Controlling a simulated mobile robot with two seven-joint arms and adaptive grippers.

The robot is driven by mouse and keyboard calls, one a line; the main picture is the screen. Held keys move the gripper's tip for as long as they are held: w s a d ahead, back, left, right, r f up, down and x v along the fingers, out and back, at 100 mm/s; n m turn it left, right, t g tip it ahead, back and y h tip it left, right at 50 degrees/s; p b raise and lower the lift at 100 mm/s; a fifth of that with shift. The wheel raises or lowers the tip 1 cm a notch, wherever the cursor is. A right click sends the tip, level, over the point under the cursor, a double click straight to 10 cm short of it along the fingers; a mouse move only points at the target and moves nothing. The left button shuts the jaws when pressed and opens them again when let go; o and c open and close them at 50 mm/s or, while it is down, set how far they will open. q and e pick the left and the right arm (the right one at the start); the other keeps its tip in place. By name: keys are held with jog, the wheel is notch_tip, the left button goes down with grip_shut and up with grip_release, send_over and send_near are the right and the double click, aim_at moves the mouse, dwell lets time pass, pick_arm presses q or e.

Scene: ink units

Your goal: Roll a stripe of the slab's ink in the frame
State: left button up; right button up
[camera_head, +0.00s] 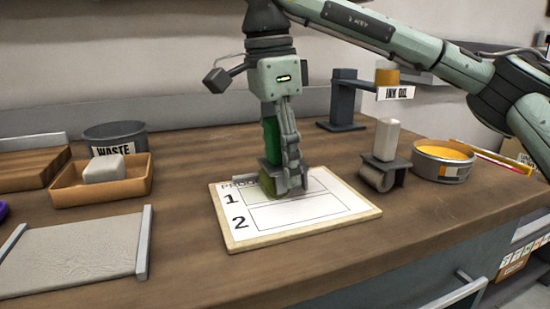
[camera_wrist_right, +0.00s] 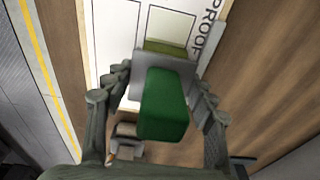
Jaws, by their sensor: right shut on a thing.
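My right gripper (camera_head: 285,178) is shut on the green handle (camera_wrist_right: 165,105) of a roller and holds it upright over the proof sheet. The roller's olive-green drum (camera_wrist_right: 168,48) is at the sheet, in frame 1; the gripper partly hides it in the head view. The proof sheet (camera_head: 300,228) is white, with frames numbered 1 and 2. A pale greenish tint shows inside frame 1 (camera_wrist_right: 172,25) beside the drum. The slab (camera_head: 75,255) lies at the front left, grey between metal rails, with no coloured ink visible on it. My left gripper is out of view.
A second roller with a white handle (camera_head: 386,140) stands right of the sheet. Behind it is an ink oil stand (camera_head: 345,95), and farther right a tin of yellow ink (camera_head: 443,153). An orange tray (camera_head: 70,198) with a pale block and a waste bin (camera_head: 115,135) stand left.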

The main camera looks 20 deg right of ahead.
jog(key=shift+d+p, duration=1.15)
jog(key=shift+d, duration=3.1)
jog(key=shift+a+f, duration=0.1)
jog(key=shift+a, duration=1.45)
jog(key=shift+a+r+p, duration=0.15)
jog(key=shift+a+p, duration=0.2)
jog(key=shift+a, duration=1.05)
jog(key=shift+a+r+p, duration=0.1)
jog(key=shift+a+p, duration=0.25)
jog(key=shift+a, duration=1.05)
jog(key=shift+a+f, duration=0.15)
jog(key=shift+a, duration=1.35)
jog(key=shift+a+f, duration=0.1)
jog(key=shift+a, duration=1.4)
notch_tip(320, 180, up, 4)
jog(key=p, duration=0.3)
jog(key=shift+r, duration=1)
